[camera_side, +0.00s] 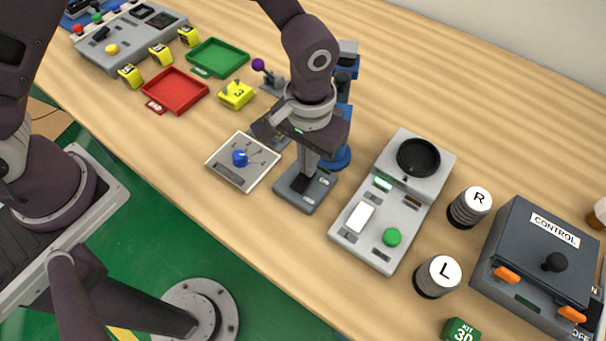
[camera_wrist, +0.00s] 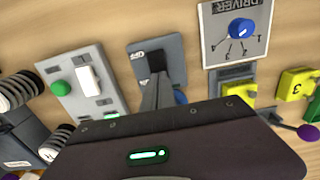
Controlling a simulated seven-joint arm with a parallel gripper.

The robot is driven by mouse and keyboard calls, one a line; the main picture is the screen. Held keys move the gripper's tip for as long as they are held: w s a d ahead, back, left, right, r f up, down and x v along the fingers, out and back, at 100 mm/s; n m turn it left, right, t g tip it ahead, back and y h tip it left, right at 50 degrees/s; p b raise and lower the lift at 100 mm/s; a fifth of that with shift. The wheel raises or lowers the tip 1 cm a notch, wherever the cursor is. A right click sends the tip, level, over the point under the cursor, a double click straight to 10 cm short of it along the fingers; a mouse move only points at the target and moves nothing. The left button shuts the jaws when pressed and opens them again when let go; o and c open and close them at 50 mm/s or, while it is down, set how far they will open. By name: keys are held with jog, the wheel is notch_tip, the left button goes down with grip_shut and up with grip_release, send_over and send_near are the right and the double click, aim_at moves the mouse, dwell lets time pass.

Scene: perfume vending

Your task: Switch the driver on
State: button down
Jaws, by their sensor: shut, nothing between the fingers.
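A grey switch plate (camera_side: 318,201) lies on the wooden table, with a black switch lever or rocker (camera_wrist: 157,61) at its middle. In the wrist view it has lettering that seems to read OFF. My gripper (camera_side: 301,182) is shut and empty, pointing down over the plate. Its fingertips are at the black switch part; I cannot tell whether they touch it. In the wrist view the gripper's fingers (camera_wrist: 155,84) hide part of the plate. A white panel (camera_side: 226,167) marked DRIVER in the wrist view, with a blue knob (camera_side: 240,158), lies left of the plate.
A grey box (camera_side: 350,243) with a green button and black dial stands close right. Cylinders R (camera_side: 470,208) and L (camera_side: 437,278) and a dark CONTROL box (camera_side: 520,250) are farther right. A blue post (camera_side: 344,120) stands behind my gripper. Red (camera_side: 158,103) and green trays lie left.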

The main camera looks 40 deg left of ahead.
jog(key=shift+f, duration=0.3)
jog(key=shift+r, duration=3.55)
jog(key=shift+a+r, duration=0.1)
jog(key=shift+r, duration=0.05)
jog(key=s+a+r+t, duration=0.2)
jog(key=a+r, duration=0.8)
jog(key=r, duration=0.3)
jog(key=s+a+r+t, duration=0.1)
jog(key=s+a+r, duration=0.1)
jog(key=s+a, duration=0.3)
jog(key=s+a+r+t, duration=0.2)
jog(key=s+a, duration=0.3)
jog(key=s, duration=0.4)
jog(key=shift+r+t, duration=0.3)
